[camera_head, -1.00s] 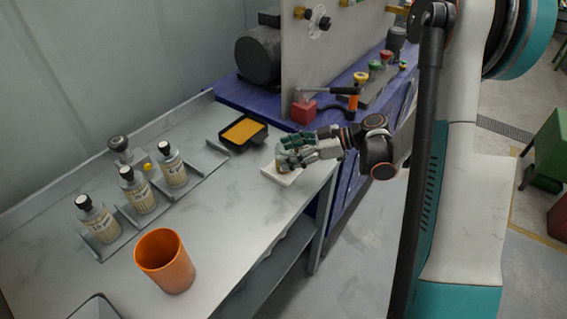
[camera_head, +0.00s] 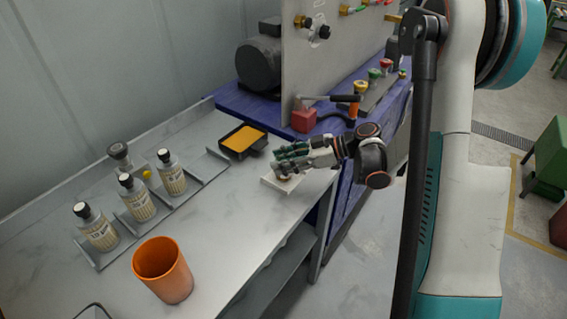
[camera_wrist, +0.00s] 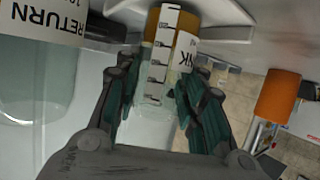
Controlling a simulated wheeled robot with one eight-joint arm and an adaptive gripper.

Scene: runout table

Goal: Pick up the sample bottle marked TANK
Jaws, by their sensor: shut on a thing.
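The sample bottle (camera_wrist: 157,75) is clear, with a black-and-white scale, amber contents toward the top of the wrist view, and a white label on which only "NK" reads. My gripper (camera_wrist: 160,88) has a green-padded finger on each side of it and is shut on it. In the head view my gripper (camera_head: 288,163) is low over a small white pad (camera_head: 270,184) near the bench's right edge. There its fingers mostly hide the bottle, and I cannot tell whether the bottle touches the pad.
Several labelled, dark-capped bottles (camera_head: 135,200) stand in a grey rack at the left. An orange cup (camera_head: 163,275) stands in front. A black tray with an orange inside (camera_head: 243,138) is behind the pad. A white "RETURN" label (camera_wrist: 45,18) shows in the wrist view. The middle bench is clear.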

